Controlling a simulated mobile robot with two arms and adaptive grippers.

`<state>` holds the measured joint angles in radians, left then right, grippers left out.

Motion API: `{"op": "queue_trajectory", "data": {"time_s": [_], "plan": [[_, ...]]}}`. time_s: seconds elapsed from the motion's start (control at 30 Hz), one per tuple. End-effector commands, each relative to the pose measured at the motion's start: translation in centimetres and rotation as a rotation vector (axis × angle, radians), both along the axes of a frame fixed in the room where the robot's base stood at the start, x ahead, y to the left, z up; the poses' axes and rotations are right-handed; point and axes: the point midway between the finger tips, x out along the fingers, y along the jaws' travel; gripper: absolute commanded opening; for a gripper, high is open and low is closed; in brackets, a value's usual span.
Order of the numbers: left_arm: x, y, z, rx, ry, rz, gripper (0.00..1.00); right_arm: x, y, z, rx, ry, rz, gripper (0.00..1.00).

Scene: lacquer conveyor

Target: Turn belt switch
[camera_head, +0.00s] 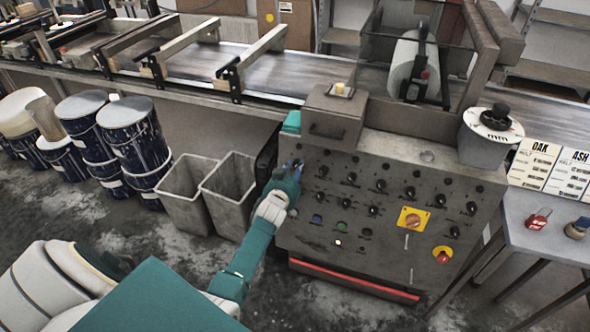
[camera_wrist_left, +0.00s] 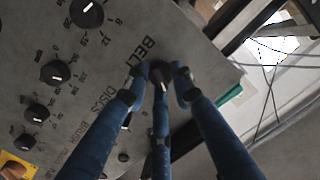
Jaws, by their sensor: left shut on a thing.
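The grey control panel (camera_head: 375,258) of the machine stands at the middle right in the head view, with rows of black knobs. My left gripper (camera_head: 292,168) is at the panel's upper left corner, and its fingers hide what they hold there. In the left wrist view my left gripper (camera_wrist_left: 160,78) has its blue fingers closed around a dark knob, the belt switch (camera_wrist_left: 159,70). The printed word "BELT" shows on the panel next to it. The knob's pointer is hard to make out between the fingers. My right gripper is not in view.
More dials (camera_wrist_left: 86,12) line the panel beside the fingers. A yellow plate with a knob (camera_head: 411,219) and a red-yellow button (camera_head: 442,255) sit lower right. Grey bins (camera_head: 230,190) stand left of the panel. A conveyor (camera_head: 200,62) runs behind. A side table (camera_head: 525,215) holds a red padlock (camera_head: 538,219).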

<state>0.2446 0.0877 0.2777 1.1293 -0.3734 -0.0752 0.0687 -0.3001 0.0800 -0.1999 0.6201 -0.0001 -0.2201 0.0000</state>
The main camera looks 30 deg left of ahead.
Motion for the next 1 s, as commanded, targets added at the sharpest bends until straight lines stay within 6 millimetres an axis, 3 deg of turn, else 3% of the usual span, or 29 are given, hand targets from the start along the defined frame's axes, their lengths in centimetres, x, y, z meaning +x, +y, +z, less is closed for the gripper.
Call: {"op": "queue_trajectory", "data": {"time_s": [0.03,0.37,0.4,0.5,0.83,1.0], "plan": [[-0.5,-0.1,-1.2,-0.004,0.023,0.002,0.00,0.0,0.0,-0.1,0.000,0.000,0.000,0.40],[-0.5,-0.1,-1.2,-0.002,0.023,0.002,0.00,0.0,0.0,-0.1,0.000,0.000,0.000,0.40],[-0.5,-0.1,-1.2,-0.003,0.022,0.002,0.26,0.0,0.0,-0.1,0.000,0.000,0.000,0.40],[-0.5,-0.1,-1.0,-0.002,0.020,0.002,0.42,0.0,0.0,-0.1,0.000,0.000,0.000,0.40],[-0.4,0.0,-0.4,0.001,0.011,0.001,0.42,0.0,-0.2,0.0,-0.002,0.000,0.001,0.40],[-2.0,-0.6,0.0,0.002,0.010,0.001,0.42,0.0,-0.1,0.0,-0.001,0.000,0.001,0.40]]}}
